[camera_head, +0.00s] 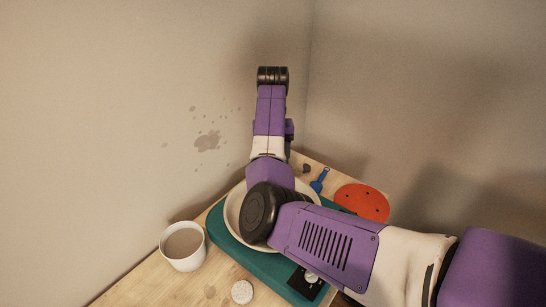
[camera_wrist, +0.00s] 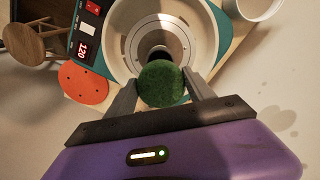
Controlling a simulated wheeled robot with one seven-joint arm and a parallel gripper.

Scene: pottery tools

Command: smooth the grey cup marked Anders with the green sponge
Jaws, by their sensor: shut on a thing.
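In the wrist view my gripper (camera_wrist: 160,88) is shut on a round green sponge (camera_wrist: 161,83), one finger at each side. The sponge is over the metal wheel head (camera_wrist: 128,47) of a pottery wheel. A dark shape (camera_wrist: 157,53) shows just past the sponge, over the middle of the wheel head. I cannot tell whether it is the grey cup or shadow, and no name Anders is readable. In the head view my arm covers my gripper, the sponge and the middle of the wheel.
The wheel has a cream basin (camera_head: 230,212) on a teal base (camera_head: 218,232). A white cup (camera_head: 183,261) with grey-brown contents stands left. A white round piece (camera_head: 242,292), an orange disc (camera_head: 362,202) and a blue tool (camera_head: 319,181) lie around. Walls close the back. A stool (camera_wrist: 35,42) stands beyond.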

